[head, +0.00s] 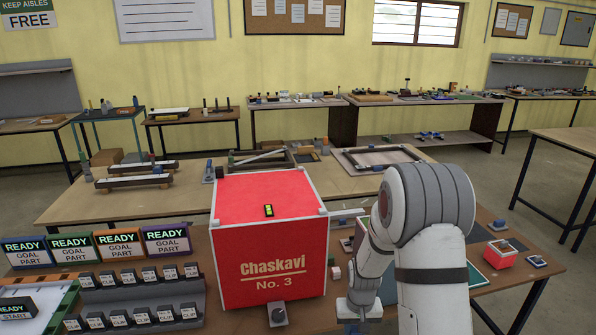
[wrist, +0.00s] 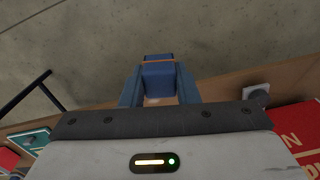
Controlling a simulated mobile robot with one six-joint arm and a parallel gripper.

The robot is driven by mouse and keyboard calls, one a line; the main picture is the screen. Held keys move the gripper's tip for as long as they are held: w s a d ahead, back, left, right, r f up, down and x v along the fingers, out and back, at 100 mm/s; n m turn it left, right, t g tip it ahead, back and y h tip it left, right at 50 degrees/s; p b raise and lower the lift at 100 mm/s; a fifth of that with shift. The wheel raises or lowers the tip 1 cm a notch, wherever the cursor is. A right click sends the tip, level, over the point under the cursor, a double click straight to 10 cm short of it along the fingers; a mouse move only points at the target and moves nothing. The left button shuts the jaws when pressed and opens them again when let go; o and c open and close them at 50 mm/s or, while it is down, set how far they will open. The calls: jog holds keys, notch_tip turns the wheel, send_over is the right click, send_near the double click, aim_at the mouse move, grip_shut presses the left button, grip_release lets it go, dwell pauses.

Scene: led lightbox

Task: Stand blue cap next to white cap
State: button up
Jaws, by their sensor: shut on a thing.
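My gripper (wrist: 158,80) is shut on the blue cap (wrist: 158,76), a small dark blue block with a thin orange line near its far end. In the wrist view the cap sits between both blue fingers, above the table's wooden edge. In the head view my arm's end is low at the table's front, right of the red box, and the cap cannot be made out there. A small whitish block (head: 336,272) stands just right of the red box; I cannot tell whether it is the white cap. A pale spot shows below the blue cap in the wrist view.
The big red box (head: 268,242) stands mid-table. A grey knob block (head: 278,314) is at its front, also in the wrist view (wrist: 256,95). The racks of clips (head: 130,296) fill the left. A small red box (head: 500,254) is at the right. Bare floor lies beyond the table edge.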

aim_at(356, 329)
jog(key=shift+r, duration=0.15)
jog(key=shift+r+p, duration=1.05)
jog(key=shift+r, duration=0.85)
